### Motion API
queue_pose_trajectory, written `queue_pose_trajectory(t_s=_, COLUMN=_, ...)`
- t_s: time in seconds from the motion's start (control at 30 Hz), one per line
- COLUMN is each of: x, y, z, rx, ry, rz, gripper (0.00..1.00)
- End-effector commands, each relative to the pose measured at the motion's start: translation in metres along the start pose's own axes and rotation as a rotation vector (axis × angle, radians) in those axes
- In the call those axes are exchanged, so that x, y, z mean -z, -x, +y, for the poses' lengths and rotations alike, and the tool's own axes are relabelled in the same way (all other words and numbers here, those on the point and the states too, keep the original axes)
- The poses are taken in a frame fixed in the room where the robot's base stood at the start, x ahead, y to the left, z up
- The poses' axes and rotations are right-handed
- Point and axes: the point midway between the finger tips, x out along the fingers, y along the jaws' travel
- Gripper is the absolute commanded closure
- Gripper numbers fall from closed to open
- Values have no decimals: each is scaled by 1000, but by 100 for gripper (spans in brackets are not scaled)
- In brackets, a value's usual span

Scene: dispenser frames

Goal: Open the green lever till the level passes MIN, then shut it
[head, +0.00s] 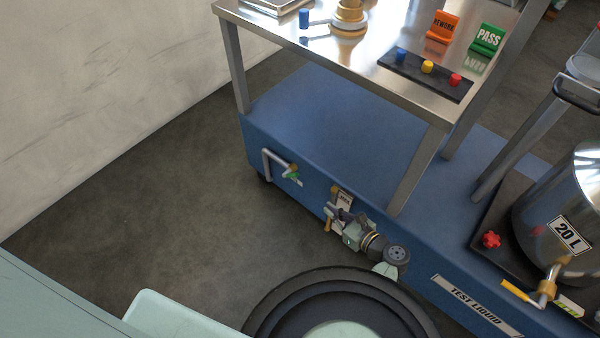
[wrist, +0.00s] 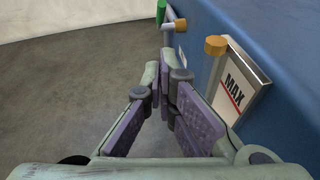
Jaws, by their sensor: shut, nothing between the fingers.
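The green lever (head: 293,174) sits on a brass-and-grey tap with a bent pipe on the side of the blue cart. Its green end (wrist: 161,11) shows at the top of the wrist view, past my fingertips. My gripper (head: 334,211) is shut and empty beside the cart; in the wrist view its fingers (wrist: 166,72) meet, apart from the lever. A gauge plate marked MAX (wrist: 233,88) with a red line is just right of my fingers. The gauge (head: 344,196) is partly behind my gripper in the head view. The MIN mark and the liquid level cannot be made out.
The blue cart wall (head: 375,195) runs close along my gripper's right side. A steel tank marked 20 L (head: 565,205) with a yellow-handled tap (head: 516,291) stands at the right. The steel table (head: 300,50) is above. Bare floor (head: 170,190) lies left.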

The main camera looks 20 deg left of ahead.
Motion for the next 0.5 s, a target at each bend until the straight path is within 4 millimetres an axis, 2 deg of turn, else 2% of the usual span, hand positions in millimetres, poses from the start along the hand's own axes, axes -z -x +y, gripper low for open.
queue_pose_trajectory(t_s=0.07, x=4, y=3, z=3, rx=-2, ry=-38, rz=-9, gripper=100)
queue_pose_trajectory(t_s=0.17, x=4, y=-6, z=4, rx=-4, ry=-42, rz=-10, gripper=100)
queue_pose_trajectory(t_s=0.5, x=2, y=-76, z=4, rx=-7, ry=-36, rz=-9, gripper=100)
